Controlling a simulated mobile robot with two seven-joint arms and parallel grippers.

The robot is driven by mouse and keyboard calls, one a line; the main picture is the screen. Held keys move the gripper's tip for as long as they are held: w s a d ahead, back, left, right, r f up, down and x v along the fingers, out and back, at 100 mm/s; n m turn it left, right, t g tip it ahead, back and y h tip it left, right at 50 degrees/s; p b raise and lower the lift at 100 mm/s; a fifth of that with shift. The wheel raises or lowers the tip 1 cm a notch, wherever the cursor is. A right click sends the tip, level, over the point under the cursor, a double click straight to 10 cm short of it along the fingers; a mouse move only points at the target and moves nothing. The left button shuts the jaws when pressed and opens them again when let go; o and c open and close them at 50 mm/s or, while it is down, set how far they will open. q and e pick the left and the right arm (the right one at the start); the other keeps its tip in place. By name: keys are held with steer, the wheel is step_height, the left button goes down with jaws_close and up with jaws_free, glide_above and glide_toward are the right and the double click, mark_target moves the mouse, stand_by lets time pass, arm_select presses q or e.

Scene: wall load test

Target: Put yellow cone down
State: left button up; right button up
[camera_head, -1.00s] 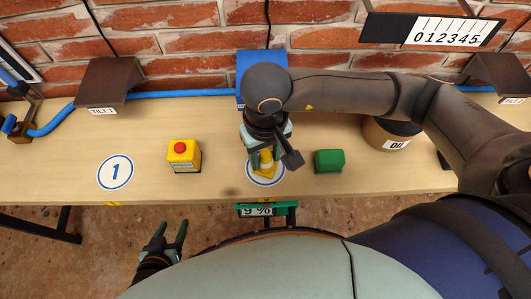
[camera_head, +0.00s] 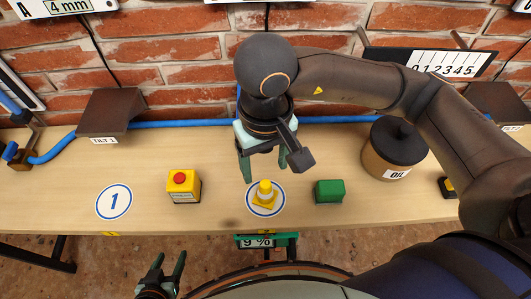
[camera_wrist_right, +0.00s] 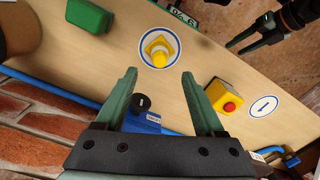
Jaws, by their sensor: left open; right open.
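The yellow cone (camera_head: 265,193) has a white band and a square base. It stands upright on a round white marker with a blue rim (camera_head: 265,208) on the table. It also shows in the right wrist view (camera_wrist_right: 160,54). My right gripper (camera_head: 264,175) is open and empty, just behind and above the cone, with its fingers apart from it. Its fingertips show in the right wrist view (camera_wrist_right: 158,74). My left gripper (camera_head: 168,268) is open and empty, low in front of the table's front edge.
A yellow box with a red button (camera_head: 183,185) stands left of the cone, and a green block (camera_head: 329,191) stands right of it. Marker 1 (camera_head: 114,201) is bare. An oil pot (camera_head: 395,148) stands at the right. A blue pipe (camera_head: 190,124) runs along the brick wall.

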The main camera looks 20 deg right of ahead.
mark_target(265, 184)
steer(key=shift+r, duration=1.65)
